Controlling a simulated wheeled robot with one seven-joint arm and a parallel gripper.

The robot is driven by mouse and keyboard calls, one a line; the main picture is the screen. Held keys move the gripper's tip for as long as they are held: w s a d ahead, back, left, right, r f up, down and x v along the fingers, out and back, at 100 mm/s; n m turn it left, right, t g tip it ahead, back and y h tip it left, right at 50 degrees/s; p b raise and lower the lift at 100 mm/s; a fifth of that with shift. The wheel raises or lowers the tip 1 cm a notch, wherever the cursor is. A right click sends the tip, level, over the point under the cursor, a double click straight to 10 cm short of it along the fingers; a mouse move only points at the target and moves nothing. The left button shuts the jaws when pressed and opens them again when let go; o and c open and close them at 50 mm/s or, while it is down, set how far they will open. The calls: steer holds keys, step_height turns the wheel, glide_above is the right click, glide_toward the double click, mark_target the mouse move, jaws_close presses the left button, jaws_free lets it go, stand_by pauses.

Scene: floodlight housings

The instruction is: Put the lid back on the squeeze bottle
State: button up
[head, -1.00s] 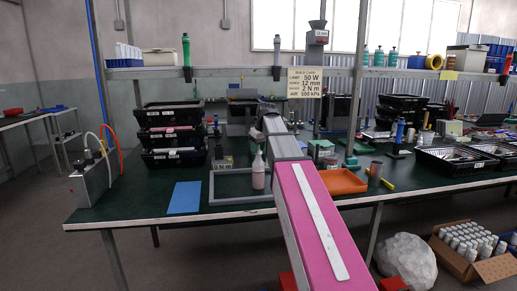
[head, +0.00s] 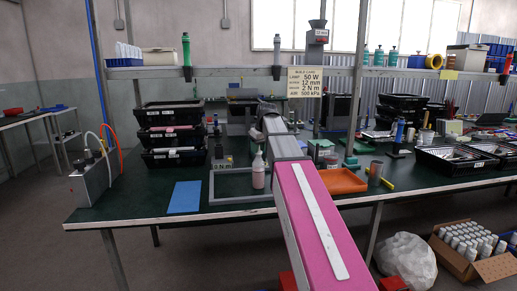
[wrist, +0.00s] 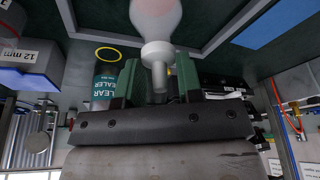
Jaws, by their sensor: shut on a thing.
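The squeeze bottle (head: 258,178) stands upright near the front edge of the bench, with pinkish contents and a white top. In the wrist view its pink body (wrist: 155,16) comes in from the top edge. The white lid (wrist: 157,51), a collar with a narrow nozzle, meets the body there; whether it is fully seated cannot be told. My gripper (wrist: 157,82) has dark green fingers on both sides of the nozzle and is shut on the lid. The nozzle's end is hidden low between the fingers. In the head view my gripper cannot be made out clearly.
A grey rectangular frame (head: 235,201) lies around the bottle's spot. A blue mat (head: 185,197) lies to its left and an orange tray (head: 343,182) to its right. Stacked black crates (head: 172,132) stand behind left. A shelf (head: 235,71) runs above the bench.

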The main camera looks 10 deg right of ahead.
stand_by(0.4)
steer(key=o, duration=1.5)
steer(key=shift+c, duration=0.2)
steer(key=shift+r, duration=3.5)
steer(key=shift+c, duration=0.4)
jaws_close()
steer(key=shift+f, duration=1.95)
